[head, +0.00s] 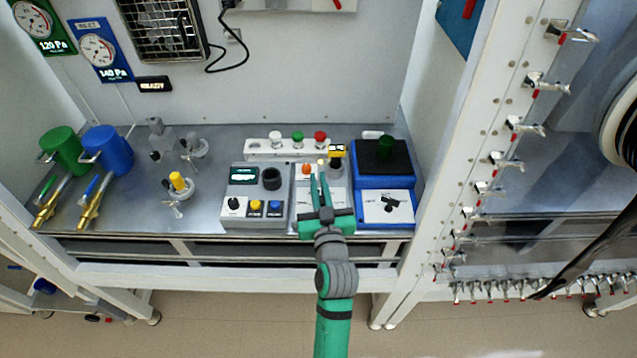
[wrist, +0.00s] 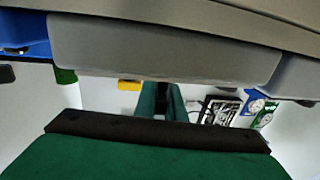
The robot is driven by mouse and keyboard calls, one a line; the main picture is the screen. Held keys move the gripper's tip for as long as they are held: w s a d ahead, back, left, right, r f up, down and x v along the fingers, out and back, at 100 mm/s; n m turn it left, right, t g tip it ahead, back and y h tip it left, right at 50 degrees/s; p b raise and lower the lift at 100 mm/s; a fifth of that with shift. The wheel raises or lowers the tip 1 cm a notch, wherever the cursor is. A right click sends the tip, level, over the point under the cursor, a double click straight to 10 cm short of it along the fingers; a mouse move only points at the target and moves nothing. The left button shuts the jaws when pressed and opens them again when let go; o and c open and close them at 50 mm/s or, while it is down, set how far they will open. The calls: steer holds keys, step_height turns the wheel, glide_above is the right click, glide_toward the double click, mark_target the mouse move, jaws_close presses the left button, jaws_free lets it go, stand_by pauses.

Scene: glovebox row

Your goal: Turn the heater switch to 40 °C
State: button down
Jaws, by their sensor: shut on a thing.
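My gripper (head: 321,190) reaches over the white-topped middle unit (head: 303,196) on the bench. Its green fingers are close together and covering part of the unit's panel. In the wrist view the fingers (wrist: 161,100) are shut on a small dark part between them. I cannot read its setting or any 40 °C mark, and cannot tell for sure that it is the heater switch. A blue unit (head: 372,181) with a black top stands just right of my gripper. It has a black knob (head: 390,203) on a white front panel, apart from my fingers.
A grey control box (head: 281,190) with a display, knob and buttons stands close left. A yellow-topped item (head: 336,151) and a white strip with colored caps (head: 258,147) stand behind. Green (head: 62,150) and blue (head: 108,150) mugs are far left. A white frame post (head: 463,130) is right.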

mark_target(323, 205)
steer(key=c, duration=1.8)
jaws_free()
steer(key=shift+c, duration=0.2)
steer(key=shift+s, duration=0.1)
steer(key=s, duration=0.3)
steer(key=s+d, duration=0.1)
steer(key=s, duration=0.6)
steer(key=shift+s+d, duration=0.25)
steer(key=shift+d, duration=0.05)
steer(key=shift+s+f, duration=0.1)
steer(key=shift+f, duration=0.05)
steer(key=s+f+h, duration=0.1)
steer(key=s+f, duration=0.2)
steer(key=s, duration=0.7)
steer(key=s+a+f+m+g, duration=0.1)
steer(key=s+f, duration=0.3)
steer(key=s, duration=0.6)
steer(key=s+f+g+h, duration=0.1)
steer(key=s+f, duration=0.2)
steer(key=s, duration=0.7)
steer(key=shift+s+a+f+m+h, duration=0.25)
steer(key=shift+s+a+m+h, duration=0.05)
steer(key=shift+s, duration=0.05)
